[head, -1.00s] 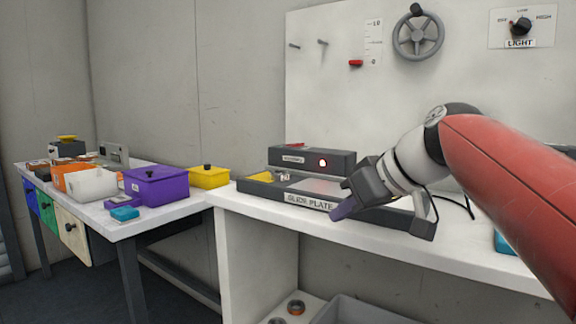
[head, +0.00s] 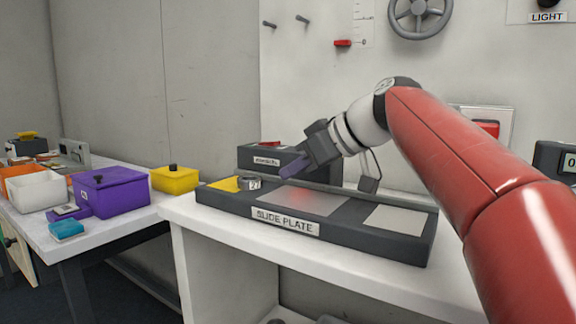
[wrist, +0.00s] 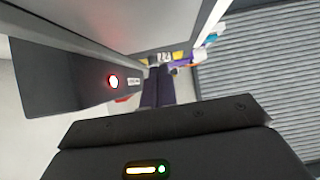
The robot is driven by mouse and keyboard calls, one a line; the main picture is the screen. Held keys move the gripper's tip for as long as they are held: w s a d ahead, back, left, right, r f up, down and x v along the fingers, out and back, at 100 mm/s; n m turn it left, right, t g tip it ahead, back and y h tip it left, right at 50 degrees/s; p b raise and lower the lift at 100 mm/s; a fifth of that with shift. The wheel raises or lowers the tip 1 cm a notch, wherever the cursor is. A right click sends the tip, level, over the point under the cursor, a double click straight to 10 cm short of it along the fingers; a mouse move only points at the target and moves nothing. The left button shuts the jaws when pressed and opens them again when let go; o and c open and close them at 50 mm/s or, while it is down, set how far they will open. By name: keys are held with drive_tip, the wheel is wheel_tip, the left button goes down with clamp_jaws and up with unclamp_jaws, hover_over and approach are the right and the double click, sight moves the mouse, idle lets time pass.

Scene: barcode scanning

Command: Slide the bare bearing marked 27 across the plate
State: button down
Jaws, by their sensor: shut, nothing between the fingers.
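The bearing (head: 249,183), a small metal ring with a pale label, sits on the yellow patch (head: 226,184) at the left end of the slide plate (head: 394,246). The number on its label cannot be read in the head view. My gripper (head: 284,174) is shut and empty, above the plate to the right of the bearing, with its dark purple fingers pointing down and left toward it. In the wrist view the shut fingers (wrist: 158,86) point toward the bearing (wrist: 163,58), with a gap between. The plate has a red-lit window (head: 310,199) in the middle and a pale patch (head: 395,220) at right.
A dark scanner box (head: 258,158) stands behind the plate, partly hidden by my gripper; its lit red lamp (wrist: 113,82) shows in the wrist view. A purple box (head: 108,192) and a yellow box (head: 174,180) stand on the left table. The white bench front is clear.

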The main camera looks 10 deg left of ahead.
sight(252, 179)
drive_tip(key=w+a, duration=0.1)
drive_tip(key=a, duration=0.2)
drive_tip(key=w+a+p, duration=0.1)
drive_tip(key=a, duration=0.2)
drive_tip(key=w+a+p, duration=0.1)
drive_tip(key=a, duration=0.2)
drive_tip(key=shift+w+a, duration=0.15)
drive_tip(key=shift+w, duration=0.25)
drive_tip(key=shift+f, duration=0.6)
drive_tip(key=shift+f+b, duration=0.35)
